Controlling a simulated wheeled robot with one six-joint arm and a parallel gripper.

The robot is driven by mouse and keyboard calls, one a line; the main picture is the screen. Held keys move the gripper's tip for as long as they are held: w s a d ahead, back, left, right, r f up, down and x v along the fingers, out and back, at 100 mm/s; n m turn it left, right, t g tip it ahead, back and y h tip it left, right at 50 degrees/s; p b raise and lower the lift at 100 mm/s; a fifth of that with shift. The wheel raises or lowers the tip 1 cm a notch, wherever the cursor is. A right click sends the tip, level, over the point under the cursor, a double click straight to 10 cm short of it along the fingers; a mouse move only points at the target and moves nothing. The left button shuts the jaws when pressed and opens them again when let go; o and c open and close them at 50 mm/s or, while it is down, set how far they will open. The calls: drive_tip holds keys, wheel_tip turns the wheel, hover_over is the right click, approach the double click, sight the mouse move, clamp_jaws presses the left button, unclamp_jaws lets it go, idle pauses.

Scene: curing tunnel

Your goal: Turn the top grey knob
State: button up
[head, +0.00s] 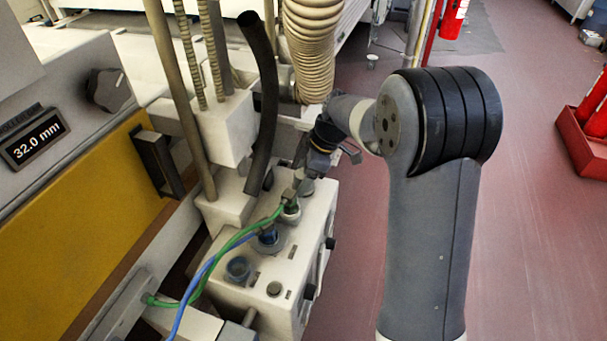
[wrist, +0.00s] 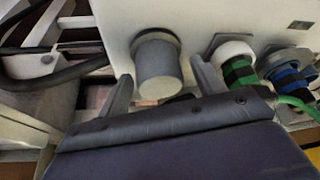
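The top grey knob (wrist: 158,76) is a short grey cylinder on the pale panel, in the upper middle of the wrist view. In the head view the knob (head: 307,186) shows partly at the far end of the white box, beside my gripper (head: 301,172). In the wrist view my gripper (wrist: 162,82) is open, with one finger on each side of the knob. Gaps show between the fingers and the knob; I cannot tell how deep the fingers reach along it.
A white-collared fitting with a green band (wrist: 237,65) and a blue fitting (wrist: 288,75) stand to the knob's right. Green and blue hoses (head: 213,262) cross the box. A black hose (head: 263,100) hangs close by.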

drive_tip(key=c, duration=1)
drive_tip(key=shift+o, duration=0.2)
drive_tip(key=shift+m, duration=0.3)
drive_tip(key=m+t+b, duration=0.1)
drive_tip(key=m+b, duration=0.1)
drive_tip(key=m, duration=0.2)
drive_tip(key=shift+t, duration=0.4)
drive_tip(key=m+t, duration=0.1)
drive_tip(key=m, duration=0.1)
drive_tip(key=m+h, duration=0.1)
drive_tip(key=m, duration=0.2)
drive_tip(key=shift+r+t+h, duration=0.15)
drive_tip(key=shift+t+h, duration=0.15)
drive_tip(key=shift+t, duration=0.1)
drive_tip(key=m+h, duration=0.1)
drive_tip(key=m, duration=0.1)
drive_tip(key=m+p, duration=0.1)
drive_tip(key=m, duration=0.2)
drive_tip(key=shift+m+t+h, duration=0.3)
drive_tip(key=shift+t+h, duration=0.1)
drive_tip(key=shift+m+h+b, duration=0.75)
drive_tip(key=shift+m+h, duration=0.15)
drive_tip(key=shift+m, duration=1.4)
